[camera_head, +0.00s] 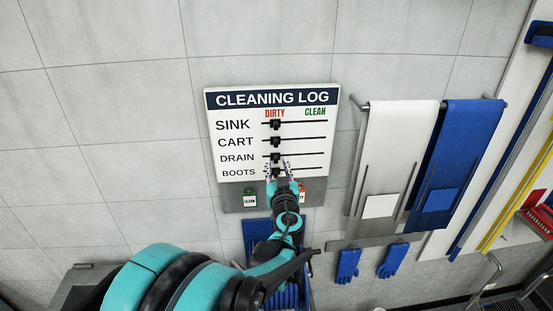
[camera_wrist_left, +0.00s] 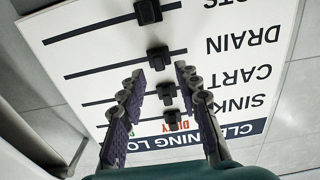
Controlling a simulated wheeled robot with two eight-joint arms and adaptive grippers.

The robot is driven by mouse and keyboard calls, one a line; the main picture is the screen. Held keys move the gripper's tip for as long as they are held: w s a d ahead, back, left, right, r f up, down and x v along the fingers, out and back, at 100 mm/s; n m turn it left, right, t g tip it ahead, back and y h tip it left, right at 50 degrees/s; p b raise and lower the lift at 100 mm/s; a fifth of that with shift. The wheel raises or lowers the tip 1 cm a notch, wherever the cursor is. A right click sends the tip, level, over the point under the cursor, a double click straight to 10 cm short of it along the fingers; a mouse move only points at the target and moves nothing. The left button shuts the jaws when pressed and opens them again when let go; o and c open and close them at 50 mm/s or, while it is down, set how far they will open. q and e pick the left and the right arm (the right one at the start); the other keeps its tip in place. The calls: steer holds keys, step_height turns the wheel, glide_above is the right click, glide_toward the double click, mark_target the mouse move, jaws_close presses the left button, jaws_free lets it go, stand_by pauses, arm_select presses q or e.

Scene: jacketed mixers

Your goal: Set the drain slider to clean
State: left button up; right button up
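The white cleaning log board (camera_head: 312,150) hangs on the wall with rows SINK, CART, DRAIN and BOOTS. The black drain slider (camera_head: 276,157) sits at the DIRTY end of its track, as do the sliders in the other rows. My left gripper (camera_head: 278,166) is in front of the board's lower rows, fingers pointing up toward the drain row. In the left wrist view the board appears upside down. The drain slider (camera_wrist_left: 158,57) shows just beyond and between my open fingertips (camera_wrist_left: 159,70), with nothing held. Contact cannot be told. My right gripper is not in view.
The boots slider (camera_wrist_left: 148,11) and cart slider (camera_wrist_left: 166,93) are close to the drain slider. A green CLEAN tag (camera_head: 250,199) hangs below the board. White apron (camera_head: 395,140), blue apron (camera_head: 455,140) and blue gloves (camera_head: 347,265) hang at the right.

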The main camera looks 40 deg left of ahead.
mark_target(277, 159)
arm_select(q)
steer(key=shift+x, duration=1.6)
jaws_close()
steer(key=shift+w+d, duration=0.1)
